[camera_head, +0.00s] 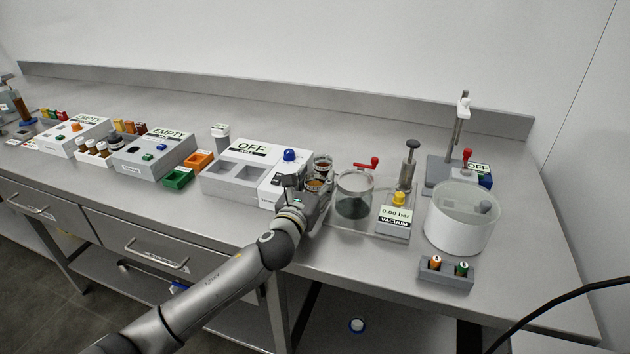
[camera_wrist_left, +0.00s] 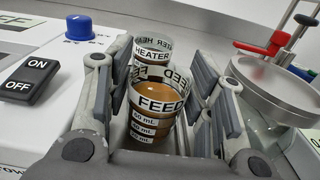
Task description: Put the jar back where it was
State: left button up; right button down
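A clear jar labelled FEED (camera_wrist_left: 158,108), with mL marks and brown contents, stands between the fingers of my left gripper (camera_head: 314,192). In the left wrist view a gap shows between the jar and the finger pads on both sides, so the gripper looks open around it. A second jar labelled HEATER (camera_wrist_left: 156,48), also with brown contents, stands upright just behind it. In the head view the FEED jar (camera_head: 315,184) is partly hidden by the gripper, and the HEATER jar (camera_head: 322,163) shows behind. My right gripper is not in view.
A white heater box (camera_head: 225,185) marked OFF, with a blue knob, stands close on the left. A glass vacuum chamber (camera_head: 353,197) with a red valve stands close on the right. A white tub (camera_head: 460,232) is farther right.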

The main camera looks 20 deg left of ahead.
pick_arm(q)
jog(key=shift+r, duration=0.2)
jog(key=s, duration=1.2)
jog(key=shift+a, duration=0.2)
